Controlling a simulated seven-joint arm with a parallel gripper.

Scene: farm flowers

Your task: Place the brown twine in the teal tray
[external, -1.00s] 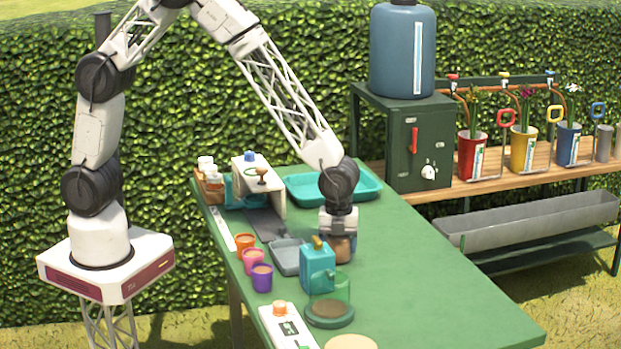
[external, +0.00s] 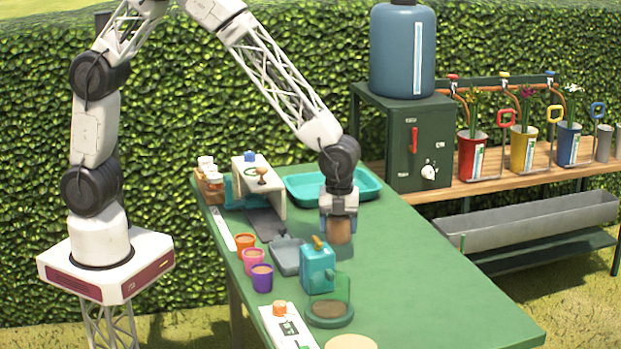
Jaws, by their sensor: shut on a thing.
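The brown twine (external: 340,231) is a short brown roll held in my gripper (external: 339,222). My gripper points down and is shut on the twine, a little above the green table. The teal tray (external: 365,190) is a wide, shallow tray at the far end of the table. It sits behind my gripper, and my wrist hides part of its near side. I see nothing inside the visible part of the tray.
A teal box-shaped dispenser (external: 318,267) stands just in front of my gripper. A grey tray (external: 287,257), several small coloured pots (external: 253,261) and a white stand (external: 259,185) are to the left. The green table (external: 430,270) is clear to the right.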

